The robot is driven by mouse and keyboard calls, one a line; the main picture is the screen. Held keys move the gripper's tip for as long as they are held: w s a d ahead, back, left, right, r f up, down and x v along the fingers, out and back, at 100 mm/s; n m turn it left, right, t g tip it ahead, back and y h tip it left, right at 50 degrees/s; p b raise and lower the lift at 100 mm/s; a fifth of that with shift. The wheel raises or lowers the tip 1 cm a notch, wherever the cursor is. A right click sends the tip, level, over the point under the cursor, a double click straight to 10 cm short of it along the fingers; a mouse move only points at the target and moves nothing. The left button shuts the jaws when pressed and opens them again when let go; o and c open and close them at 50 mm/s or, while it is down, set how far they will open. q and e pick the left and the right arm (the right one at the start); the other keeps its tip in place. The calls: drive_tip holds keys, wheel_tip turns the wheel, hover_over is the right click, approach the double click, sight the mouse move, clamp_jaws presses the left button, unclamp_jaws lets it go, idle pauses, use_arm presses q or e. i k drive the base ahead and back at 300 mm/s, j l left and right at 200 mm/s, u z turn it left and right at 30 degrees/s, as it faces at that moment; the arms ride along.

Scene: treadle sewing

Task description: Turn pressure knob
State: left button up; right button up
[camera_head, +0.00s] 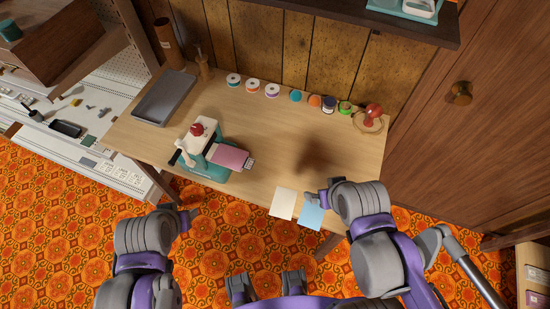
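A small sewing machine (208,164) with a teal base, a cream top and a pink plate stands on the left half of the wooden table. A round red knob (197,129) sits on its cream top; I take this as the pressure knob. My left gripper (186,214) is in front of the table's near edge, below the machine in the picture, apart from it. My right gripper (312,197) is over the near edge, by a blue sheet, well right of the machine. The fingers of both are too small and turned away to tell their opening.
The table (280,125) has a grey tray (163,98) at back left and a row of spools (272,91) along the back. A red pincushion-like item (373,111) sits at back right. A cream sheet (284,203) and a blue sheet (311,218) lie at the near edge. The middle is clear.

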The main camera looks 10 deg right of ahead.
sight(197, 129)
drive_tip(key=i+j+u, duration=0.15)
drive_tip(key=u, duration=0.2)
drive_tip(key=i+j+u, duration=0.15)
drive_tip(key=u, duration=0.25)
drive_tip(key=j, duration=0.1)
